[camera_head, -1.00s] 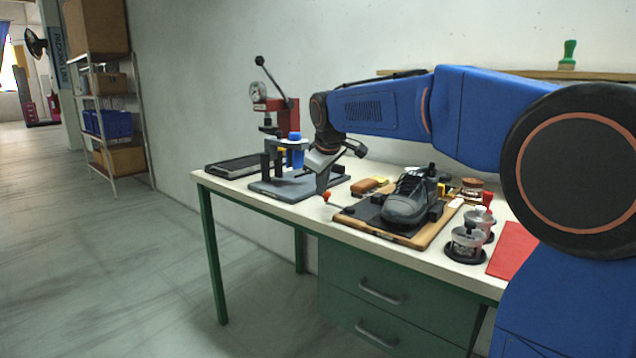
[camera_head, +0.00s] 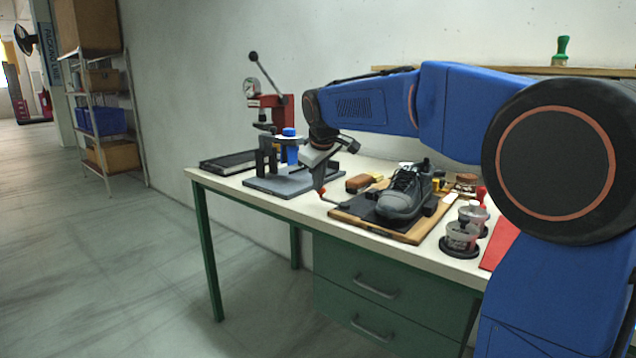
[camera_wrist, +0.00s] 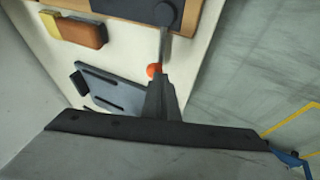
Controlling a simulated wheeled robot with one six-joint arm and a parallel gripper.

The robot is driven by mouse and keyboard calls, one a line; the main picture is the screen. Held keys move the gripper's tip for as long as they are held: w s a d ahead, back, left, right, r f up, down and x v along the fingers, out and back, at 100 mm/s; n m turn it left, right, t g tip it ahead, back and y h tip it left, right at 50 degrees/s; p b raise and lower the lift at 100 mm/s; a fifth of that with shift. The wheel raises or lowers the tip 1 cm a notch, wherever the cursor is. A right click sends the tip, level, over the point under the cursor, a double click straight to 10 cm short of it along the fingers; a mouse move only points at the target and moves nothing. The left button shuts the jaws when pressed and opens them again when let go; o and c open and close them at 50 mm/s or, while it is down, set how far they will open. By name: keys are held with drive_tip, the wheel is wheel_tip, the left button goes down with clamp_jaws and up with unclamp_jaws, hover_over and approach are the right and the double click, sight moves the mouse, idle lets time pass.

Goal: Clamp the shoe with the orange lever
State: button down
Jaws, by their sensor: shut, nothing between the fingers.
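The dark grey shoe (camera_head: 402,196) sits on a wooden board with a black pad (camera_head: 362,226), between dark blocks. The orange-knobbed lever (camera_head: 322,190) sticks out from the board's left end. In the wrist view its orange knob (camera_wrist: 154,70) and grey rod run up to a round dark pivot (camera_wrist: 165,14) on the board. My gripper (camera_head: 320,187) points down at the knob, its fingers shut and empty. In the wrist view the fingertips (camera_wrist: 158,82) are right at the knob; I cannot tell whether they touch it. The shoe is outside the wrist view.
A grey plate fixture (camera_head: 280,187) and a red press (camera_head: 275,108) stand to the left. A brown block (camera_head: 358,183) lies behind the board. Glass jars (camera_head: 461,238) stand to its right. The table's front edge is close to the lever.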

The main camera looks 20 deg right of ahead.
drive_tip(key=shift+w+d+m+h, duration=0.15)
drive_tip(key=shift+w+m+h, duration=0.15)
drive_tip(key=shift+m, duration=0.2)
drive_tip(key=w+d+m+h, duration=0.1)
drive_tip(key=m, duration=0.2)
drive_tip(key=shift+w+d+g, duration=0.2)
drive_tip(key=shift+g, duration=0.2)
drive_tip(key=d+m+h, duration=0.1)
drive_tip(key=w+d+m+g+h, duration=0.1)
drive_tip(key=m, duration=0.1)
drive_tip(key=shift+w+d+m, duration=0.1)
drive_tip(key=shift+d+m, duration=0.05)
drive_tip(key=shift+m, duration=0.15)
drive_tip(key=shift+w+d+m+g+h, duration=0.15)
drive_tip(key=shift+d+m+g+h, duration=0.2)
drive_tip(key=shift+d+m, duration=0.4)
drive_tip(key=d+m+g, duration=0.1)
drive_tip(key=m, duration=0.1)
drive_tip(key=d+m, duration=0.1)
drive_tip(key=shift+m+g+h, duration=0.35)
drive_tip(key=shift+d+m+g, duration=0.3)
drive_tip(key=shift+d+m, duration=0.15)
drive_tip(key=shift+m, duration=0.25)
drive_tip(key=shift+s+d, duration=0.3)
drive_tip(key=shift+d, duration=0.2)
